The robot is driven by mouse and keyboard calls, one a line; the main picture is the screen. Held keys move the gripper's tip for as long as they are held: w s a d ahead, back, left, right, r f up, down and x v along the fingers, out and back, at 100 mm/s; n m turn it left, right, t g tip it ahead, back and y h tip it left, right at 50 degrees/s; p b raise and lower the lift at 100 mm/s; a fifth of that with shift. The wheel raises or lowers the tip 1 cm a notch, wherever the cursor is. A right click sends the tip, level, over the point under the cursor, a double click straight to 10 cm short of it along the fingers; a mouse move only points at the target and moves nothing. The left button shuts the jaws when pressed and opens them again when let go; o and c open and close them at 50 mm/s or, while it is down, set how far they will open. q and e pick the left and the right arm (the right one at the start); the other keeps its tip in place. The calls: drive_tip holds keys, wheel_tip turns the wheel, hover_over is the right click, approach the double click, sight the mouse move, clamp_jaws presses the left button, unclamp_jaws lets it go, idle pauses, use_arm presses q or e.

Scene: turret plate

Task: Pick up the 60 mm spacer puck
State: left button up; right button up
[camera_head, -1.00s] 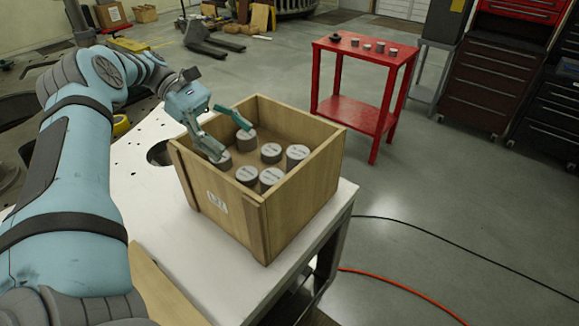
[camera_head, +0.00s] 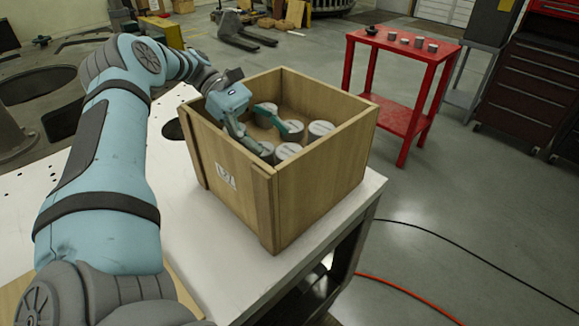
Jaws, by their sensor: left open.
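The wooden crate (camera_head: 318,178) stands on the white table and holds several grey, round pucks with pale labelled tops. The labels are too small to read, so I cannot tell which is the 60 mm spacer puck. My left gripper (camera_head: 268,138) is open and reaches down inside the crate among the pucks. Its fingers partly hide some pucks. My right gripper is out of view.
The crate's walls surround the pucks and stand close to my left gripper. The white table top (camera_head: 220,262) is bare in front of the crate. A red stand (camera_head: 402,115) with several small parts is at the back right. Cables lie on the floor.

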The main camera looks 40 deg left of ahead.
sight(285, 149)
use_arm(q)
drive_tip(key=x, duration=0.4)
drive_tip(key=p+x, duration=0.1)
drive_tip(key=x, duration=0.1)
drive_tip(key=shift+w+r, duration=0.25)
drive_tip(key=shift+w, duration=0.05)
drive_tip(key=c, duration=1.7)
